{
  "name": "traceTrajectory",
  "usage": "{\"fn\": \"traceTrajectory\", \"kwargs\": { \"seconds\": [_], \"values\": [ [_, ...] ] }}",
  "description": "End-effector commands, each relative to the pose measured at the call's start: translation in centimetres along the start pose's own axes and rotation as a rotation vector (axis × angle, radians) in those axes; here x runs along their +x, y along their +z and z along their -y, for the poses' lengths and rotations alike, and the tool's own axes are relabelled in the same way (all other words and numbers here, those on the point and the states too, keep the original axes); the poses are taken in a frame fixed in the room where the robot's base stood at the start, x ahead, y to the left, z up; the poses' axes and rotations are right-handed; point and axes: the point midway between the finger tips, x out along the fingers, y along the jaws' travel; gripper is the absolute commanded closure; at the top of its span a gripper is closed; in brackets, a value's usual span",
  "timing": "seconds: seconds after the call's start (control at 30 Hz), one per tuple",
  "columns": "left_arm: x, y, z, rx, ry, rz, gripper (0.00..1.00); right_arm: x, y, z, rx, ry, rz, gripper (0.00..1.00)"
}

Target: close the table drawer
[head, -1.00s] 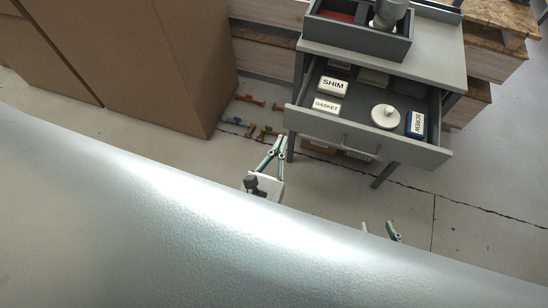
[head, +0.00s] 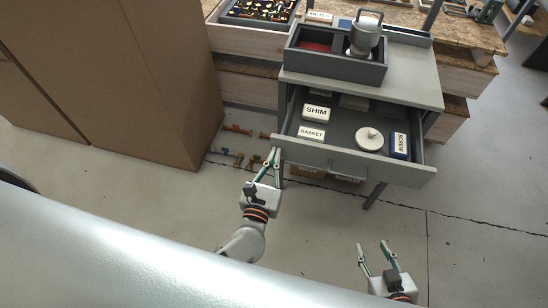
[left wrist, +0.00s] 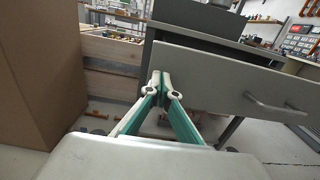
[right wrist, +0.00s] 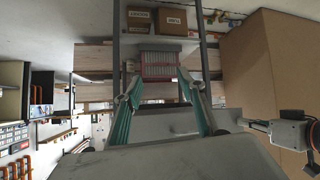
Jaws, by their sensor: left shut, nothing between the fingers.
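The grey table drawer (head: 345,162) is pulled out of the small grey table (head: 425,82). Its front carries a bar handle, which also shows in the left wrist view (left wrist: 275,107). Inside lie white SHIM and GASKET boxes, a round white lidded thing and a blue SCREW box. My left gripper (head: 275,153) is shut and empty, its tips at the left end of the drawer front. In the left wrist view the tips (left wrist: 160,76) overlap the front's left edge; I cannot tell whether they touch. My right gripper (head: 371,245) is open and empty, below and in front of the drawer.
Large cardboard boxes (head: 150,80) stand left of the table. Floor in front is clear.

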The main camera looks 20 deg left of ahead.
Motion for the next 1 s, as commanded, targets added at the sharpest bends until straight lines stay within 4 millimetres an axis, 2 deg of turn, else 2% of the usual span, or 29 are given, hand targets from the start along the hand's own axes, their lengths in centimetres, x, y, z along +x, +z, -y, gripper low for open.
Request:
{"fn": "traceTrajectory", "kwargs": {
  "seconds": [0.27, 0.7, 0.8, 1.0],
  "values": [
    [4.8, -0.1, 0.0, -0.001, 0.002, 0.002, 1.00, 0.3, 0.8, 0.0, -0.006, 0.002, 0.006, 0.60],
    [15.8, -0.5, 0.0, -0.002, 0.001, -0.002, 1.00, 1.7, 2.3, -0.6, -0.030, 0.017, 0.009, 0.60],
    [17.8, -0.5, 0.0, -0.001, 0.001, -0.003, 1.00, 1.9, 2.6, -0.6, -0.035, 0.018, 0.011, 0.60],
    [20.5, -0.4, 0.0, -0.001, 0.000, -0.003, 1.00, 2.1, 3.6, -0.5, -0.044, 0.018, 0.027, 0.60]
  ]
}}
